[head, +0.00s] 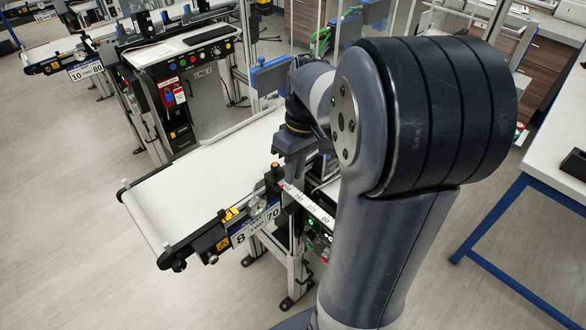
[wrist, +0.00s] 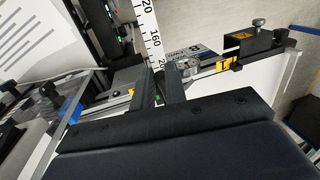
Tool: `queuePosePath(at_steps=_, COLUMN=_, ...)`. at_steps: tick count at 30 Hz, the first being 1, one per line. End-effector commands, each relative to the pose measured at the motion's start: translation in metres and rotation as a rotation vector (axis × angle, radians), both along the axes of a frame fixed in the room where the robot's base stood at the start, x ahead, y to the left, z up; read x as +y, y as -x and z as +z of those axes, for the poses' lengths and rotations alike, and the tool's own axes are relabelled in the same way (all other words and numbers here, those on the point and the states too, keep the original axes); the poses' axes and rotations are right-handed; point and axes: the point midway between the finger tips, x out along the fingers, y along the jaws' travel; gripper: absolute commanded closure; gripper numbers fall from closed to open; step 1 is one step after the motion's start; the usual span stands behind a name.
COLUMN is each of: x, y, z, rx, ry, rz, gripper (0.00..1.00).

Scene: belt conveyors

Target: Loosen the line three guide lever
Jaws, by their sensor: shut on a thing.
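My gripper (wrist: 158,82) is at the near conveyor, beside the white ruled scale (wrist: 154,35). Its two dark fingers are close together and shut on a small part, which they mostly hide; I take it to be the guide lever. In the head view my gripper (head: 296,143) is pointed down over the right side of the near conveyor belt (head: 205,175), and its fingertips cannot be made out. No line three label is readable.
A dial gauge (head: 259,208) and a number plate (head: 256,227) sit on the near conveyor's end. A second conveyor with a control panel (head: 190,60) marked line 2 stands behind. A white table with a blue frame (head: 490,217) is at right. Open floor lies at left.

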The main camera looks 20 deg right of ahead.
Motion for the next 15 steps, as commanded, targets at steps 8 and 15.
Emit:
queuePosePath(at_steps=8, x=-0.0004, y=-0.0007, z=0.0004, rx=-0.002, ry=0.0, rz=0.004, gripper=1.0)
queuePosePath(at_steps=15, x=-0.0002, y=-0.0006, z=0.0004, rx=-0.002, ry=0.0, rz=0.003, gripper=0.76)
